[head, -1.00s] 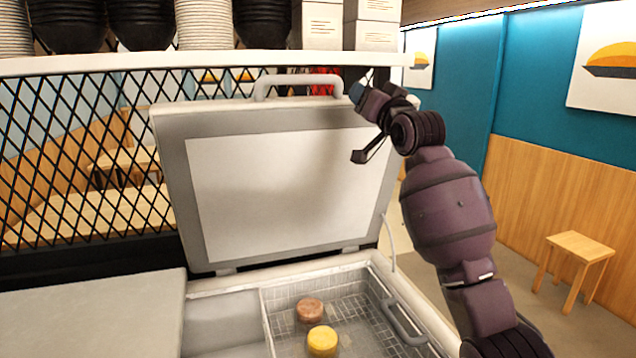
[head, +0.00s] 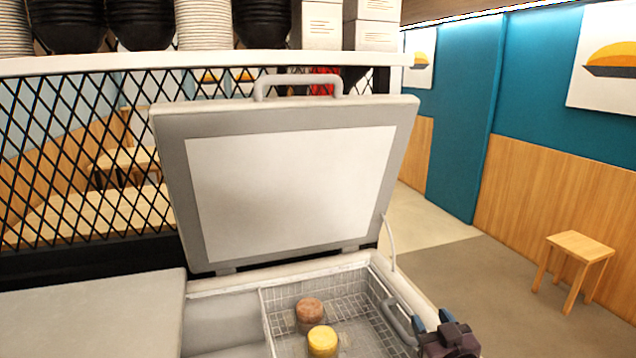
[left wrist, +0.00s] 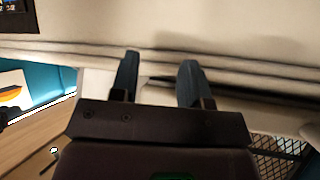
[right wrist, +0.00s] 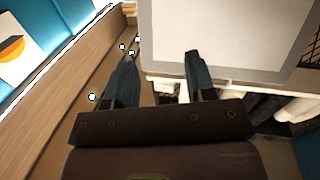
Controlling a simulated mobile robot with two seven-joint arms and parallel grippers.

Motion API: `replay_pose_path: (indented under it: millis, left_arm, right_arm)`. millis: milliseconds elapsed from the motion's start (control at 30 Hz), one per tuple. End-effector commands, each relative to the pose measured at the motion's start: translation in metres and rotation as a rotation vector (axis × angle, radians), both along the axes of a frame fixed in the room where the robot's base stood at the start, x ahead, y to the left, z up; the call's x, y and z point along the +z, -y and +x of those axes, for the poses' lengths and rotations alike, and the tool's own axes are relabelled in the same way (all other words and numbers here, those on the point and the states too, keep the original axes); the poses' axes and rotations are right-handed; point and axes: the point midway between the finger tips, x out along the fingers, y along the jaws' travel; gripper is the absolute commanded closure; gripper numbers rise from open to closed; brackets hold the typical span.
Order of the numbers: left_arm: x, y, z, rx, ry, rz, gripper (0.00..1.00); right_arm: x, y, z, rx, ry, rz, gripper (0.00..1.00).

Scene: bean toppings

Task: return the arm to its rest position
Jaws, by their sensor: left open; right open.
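My right gripper (head: 432,322) shows at the bottom right of the head view, just right of the freezer's side wall. It is open and empty, and its two fingers are apart in the right wrist view (right wrist: 160,85). My left gripper is outside the head view. In the left wrist view my left gripper (left wrist: 158,85) is open and nothing is between its fingers. Most of the right arm is below the head view's lower edge.
The chest freezer lid (head: 285,190) stands raised. In the wire basket (head: 345,283) sit a yellow round item (head: 322,341) and a brown one (head: 309,310). A wooden stool (head: 580,250) stands at right, with open floor (head: 430,215) beside it.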

Motion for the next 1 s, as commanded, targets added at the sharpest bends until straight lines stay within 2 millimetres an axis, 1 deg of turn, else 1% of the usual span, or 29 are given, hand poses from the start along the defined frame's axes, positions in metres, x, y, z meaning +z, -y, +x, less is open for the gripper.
replay_pose_path:
  millis: [33,167,200,267,300,367,400,467,500,600,700,800,1000]
  left_arm:
    - [0.000,0.000,0.000,0.000,0.001,0.000,0.57]
    - [0.001,0.000,0.001,-0.001,0.002,0.001,0.57]
    - [0.001,0.000,0.002,-0.001,0.003,0.001,0.57]
    - [0.001,0.000,0.002,-0.002,0.004,0.000,0.57]
    - [0.001,0.000,0.003,-0.002,0.005,0.000,0.57]
    - [0.002,0.000,0.003,-0.002,0.007,0.000,0.57]
    - [0.002,0.001,0.004,-0.002,0.007,0.000,0.57]
    - [0.002,0.001,0.004,-0.003,0.009,0.001,0.57]
    - [0.002,0.001,0.005,-0.004,0.009,0.000,0.57]
    - [0.003,0.001,0.005,-0.004,0.010,0.000,0.57]
    - [0.003,0.001,0.005,-0.004,0.010,0.000,0.57]
    - [0.003,0.001,0.005,-0.004,0.010,0.000,0.57]
    - [0.002,0.001,0.005,-0.004,0.009,0.000,0.57]
  right_arm:
    - [-0.021,0.005,-0.018,-0.011,-0.036,-0.003,0.50]
    - [-0.066,0.016,-0.062,-0.036,-0.125,-0.012,0.50]
    - [-0.079,0.020,-0.076,-0.044,-0.154,-0.012,0.50]
    - [-0.099,0.024,-0.099,-0.055,-0.201,-0.014,0.50]
    - [-0.113,0.027,-0.114,-0.063,-0.233,-0.012,0.50]
    - [-0.133,0.032,-0.138,-0.074,-0.284,-0.010,0.50]
    - [-0.145,0.035,-0.155,-0.083,-0.318,-0.009,0.50]
    - [-0.164,0.039,-0.179,-0.095,-0.369,-0.007,0.50]
    - [-0.175,0.042,-0.194,-0.105,-0.402,-0.007,0.50]
    - [-0.197,0.048,-0.227,-0.124,-0.468,-0.006,0.50]
    - [-0.209,0.052,-0.250,-0.137,-0.511,-0.005,0.50]
    - [-0.216,0.054,-0.261,-0.144,-0.534,-0.005,0.50]
    - [-0.218,0.055,-0.265,-0.147,-0.541,-0.005,0.50]
